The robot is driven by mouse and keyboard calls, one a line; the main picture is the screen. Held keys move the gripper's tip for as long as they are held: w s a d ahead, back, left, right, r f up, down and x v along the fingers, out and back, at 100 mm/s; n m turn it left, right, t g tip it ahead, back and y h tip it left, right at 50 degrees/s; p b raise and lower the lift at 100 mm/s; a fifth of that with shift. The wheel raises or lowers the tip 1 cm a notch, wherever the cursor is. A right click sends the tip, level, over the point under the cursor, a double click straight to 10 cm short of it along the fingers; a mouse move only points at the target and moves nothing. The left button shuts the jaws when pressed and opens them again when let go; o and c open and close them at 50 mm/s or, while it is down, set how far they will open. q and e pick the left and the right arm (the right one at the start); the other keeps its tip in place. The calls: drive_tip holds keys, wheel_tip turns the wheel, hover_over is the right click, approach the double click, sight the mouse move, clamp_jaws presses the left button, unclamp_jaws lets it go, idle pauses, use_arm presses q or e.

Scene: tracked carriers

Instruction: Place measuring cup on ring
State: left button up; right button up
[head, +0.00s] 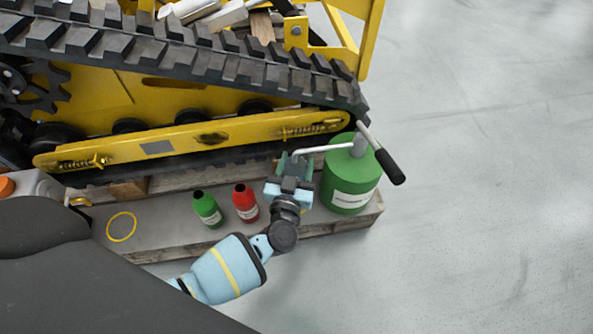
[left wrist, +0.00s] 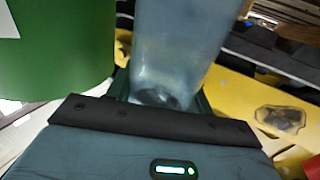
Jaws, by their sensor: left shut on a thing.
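My left gripper (head: 291,170) is beside the green canister, over the right part of the low platform. It is shut on the measuring cup (left wrist: 178,45), a translucent blue-grey vessel that stands between the fingers in the left wrist view. In the head view the gripper largely hides the cup, and I cannot tell whether it touches the platform. The yellow ring (head: 121,213) is a thin circle at the left of the platform, with nothing on it. My right gripper is not in view.
A green bottle (head: 207,211) and a red bottle (head: 246,204) stand between ring and gripper. The large green canister (head: 350,173) with a spout and black handle is just right of the gripper. The yellow tracked carrier (head: 190,137) runs behind the platform (head: 165,236).

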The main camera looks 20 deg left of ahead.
sight(297, 168)
use_arm(q)
wheel_tip(297, 168, down, 3)
drive_tip(key=shift+r+b, duration=0.1)
drive_tip(key=shift+b, duration=1.1)
drive_tip(key=shift+f, duration=0.45)
drive_tip(key=o, duration=1.3)
drive_tip(key=shift+o, duration=0.2)
drive_tip(key=s+d+p, duration=0.2)
drive_tip(key=s+p, duration=0.2)
drive_tip(key=s, duration=0.8)
drive_tip(key=shift+d, duration=0.2)
